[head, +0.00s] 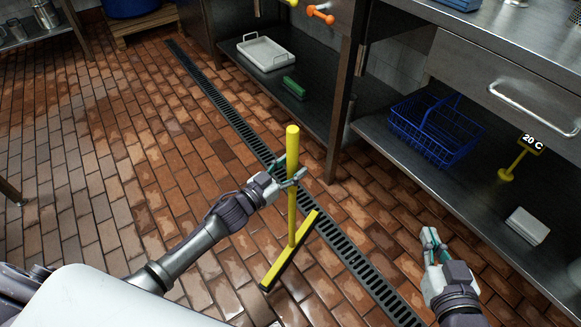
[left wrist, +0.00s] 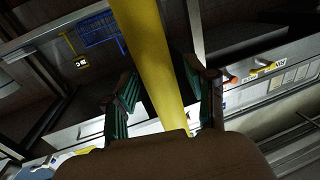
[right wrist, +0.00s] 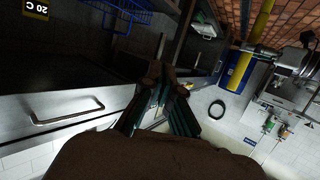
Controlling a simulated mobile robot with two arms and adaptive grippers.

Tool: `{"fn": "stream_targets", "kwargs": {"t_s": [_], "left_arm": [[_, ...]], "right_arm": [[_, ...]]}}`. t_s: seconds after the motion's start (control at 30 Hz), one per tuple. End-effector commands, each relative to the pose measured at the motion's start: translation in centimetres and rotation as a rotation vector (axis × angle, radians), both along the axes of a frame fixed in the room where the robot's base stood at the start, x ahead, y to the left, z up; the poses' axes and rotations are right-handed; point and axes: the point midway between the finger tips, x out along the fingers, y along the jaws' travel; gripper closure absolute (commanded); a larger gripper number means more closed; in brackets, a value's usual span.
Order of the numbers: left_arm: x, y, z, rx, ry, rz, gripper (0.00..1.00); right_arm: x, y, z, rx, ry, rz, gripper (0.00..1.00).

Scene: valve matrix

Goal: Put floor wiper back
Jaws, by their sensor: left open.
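My left gripper (head: 288,176) is open at the upper part of the pole. In the left wrist view the yellow pole (left wrist: 155,65) passes between the two spread fingers (left wrist: 160,95). I cannot tell whether either finger touches it. My right gripper (head: 432,240) is at the lower right, empty and apart from the wiper.
A steel counter with a lower shelf (head: 385,140) runs along the right. Further back are a white tray (head: 265,53) and green block (head: 293,88). Floor at left is clear.

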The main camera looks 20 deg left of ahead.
Motion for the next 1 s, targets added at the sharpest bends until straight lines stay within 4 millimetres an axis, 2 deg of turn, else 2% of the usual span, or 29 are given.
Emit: {"fn": "stream_targets", "kwargs": {"t_s": [0.13, 0.23, 0.5, 0.7, 0.87, 1.0], "left_arm": [[-0.1, 0.1, 0.3, 0.000, 0.001, 0.000, 0.44], [-1.4, 0.7, 0.2, 0.000, 0.002, 0.001, 0.44], [-6.5, 3.3, 0.3, 0.000, 0.004, 0.000, 0.44], [-9.5, 4.8, 0.2, 0.000, 0.004, 0.001, 0.44], [-10.6, 5.2, 0.3, 0.002, 0.004, 0.006, 0.44], [-10.9, 4.4, 0.5, 0.026, 0.061, 0.088, 0.44]], "right_arm": [[-0.1, -0.1, -0.2, -0.005, 0.021, -0.001, 1.00], [-0.9, -0.5, -1.5, -0.024, 0.102, -0.006, 1.00], [-4.5, -2.1, -5.6, -0.093, 0.397, -0.027, 1.00], [-7.1, -3.0, -7.5, -0.128, 0.559, -0.038, 1.00], [-8.1, -3.4, -8.1, -0.140, 0.617, -0.043, 1.00], [-8.3, -3.5, -8.3, -0.143, 0.629, -0.044, 1.00]]}}
